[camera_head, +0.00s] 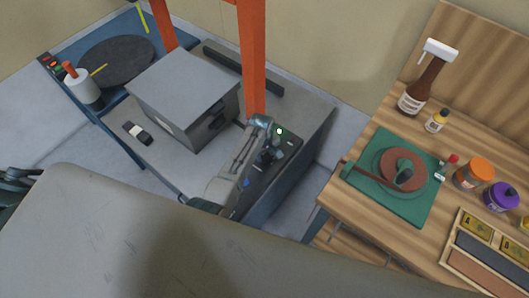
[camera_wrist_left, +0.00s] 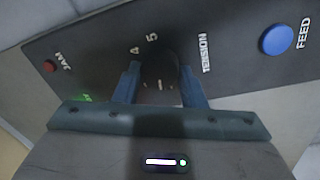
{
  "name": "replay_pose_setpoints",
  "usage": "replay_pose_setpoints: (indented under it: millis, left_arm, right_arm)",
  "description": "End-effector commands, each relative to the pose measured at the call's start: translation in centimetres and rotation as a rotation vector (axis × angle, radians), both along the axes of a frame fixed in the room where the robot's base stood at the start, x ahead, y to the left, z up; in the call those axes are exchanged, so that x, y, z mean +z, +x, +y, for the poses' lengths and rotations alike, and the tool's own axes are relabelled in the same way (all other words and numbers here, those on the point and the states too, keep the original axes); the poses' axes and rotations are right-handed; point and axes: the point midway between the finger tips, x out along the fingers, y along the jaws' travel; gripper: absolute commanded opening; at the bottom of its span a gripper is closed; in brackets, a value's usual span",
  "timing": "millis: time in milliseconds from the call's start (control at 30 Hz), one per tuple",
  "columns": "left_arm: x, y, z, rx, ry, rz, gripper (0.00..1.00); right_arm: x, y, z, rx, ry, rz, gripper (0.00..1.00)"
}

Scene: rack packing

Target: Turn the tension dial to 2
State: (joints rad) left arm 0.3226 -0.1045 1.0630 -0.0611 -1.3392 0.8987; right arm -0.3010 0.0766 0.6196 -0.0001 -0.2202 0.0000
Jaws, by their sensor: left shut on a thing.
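The tension dial (camera_wrist_left: 158,68) is a dark round knob on a dark control panel, in the left wrist view. The numbers 4 and 5 show above it, and the word TENSION stands to its right. My left gripper (camera_wrist_left: 158,88) is shut on the dial, a blue finger on each side. The other numbers and the dial's pointer are hidden or too dark to read. In the head view my left gripper (camera_head: 268,153) is over the panel on the grey machine, and the dial is hard to make out there. My right gripper is not in view.
A blue FEED button (camera_wrist_left: 277,40) is to the right of the dial and a red JAM light (camera_wrist_left: 50,66) to the left. An orange post (camera_head: 253,60) rises behind the panel. A wooden table (camera_head: 335,200) with a green mat stands at the right.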

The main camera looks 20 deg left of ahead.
Motion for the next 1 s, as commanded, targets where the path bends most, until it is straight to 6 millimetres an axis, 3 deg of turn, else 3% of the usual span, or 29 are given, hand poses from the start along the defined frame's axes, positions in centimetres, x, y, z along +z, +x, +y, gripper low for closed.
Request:
replay_pose_setpoints:
  millis: [600,1000]
  left_arm:
    - [0.2,0.2,0.0,-0.480,0.000,0.000,0.14]
    - [0.1,0.2,-0.1,-0.607,0.001,-0.001,0.14]
  right_arm:
    - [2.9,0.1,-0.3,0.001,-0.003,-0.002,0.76]
    - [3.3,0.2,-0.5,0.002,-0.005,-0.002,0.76]
